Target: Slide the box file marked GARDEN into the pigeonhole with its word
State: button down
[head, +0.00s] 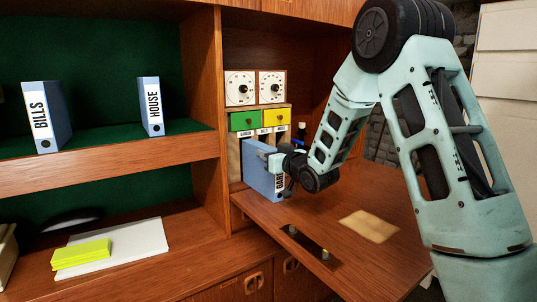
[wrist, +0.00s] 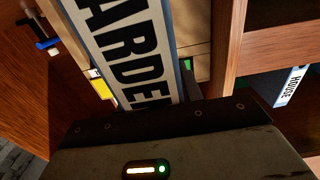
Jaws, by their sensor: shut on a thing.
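The blue box file (head: 258,172) stands upright at the front of the small pigeonhole unit (head: 235,155). Its white spine label is partly covered by my gripper (head: 277,162), which is shut on the file. In the wrist view the file's label (wrist: 125,45) fills the middle and reads "ARDEN", its first letter out of frame. The pigeonholes sit below a green and a yellow drawer and carry small word labels (head: 264,131), too small to read surely. The file hides much of the openings, so I cannot tell how far its far end is inside one.
Files BILLS (head: 42,118) and HOUSE (head: 151,107) stand on the left shelf. Two dials (head: 256,88) sit above the drawers. The wooden flap (head: 330,225) in front bears a pale mat (head: 369,226) and is mostly clear. A wooden upright (head: 207,110) borders the left side.

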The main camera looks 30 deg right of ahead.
jog(key=w+b, duration=0.1)
jog(key=w, duration=0.5)
jog(key=shift+w+b, duration=0.15)
jog(key=shift+b, duration=0.15)
dwell(7.1)
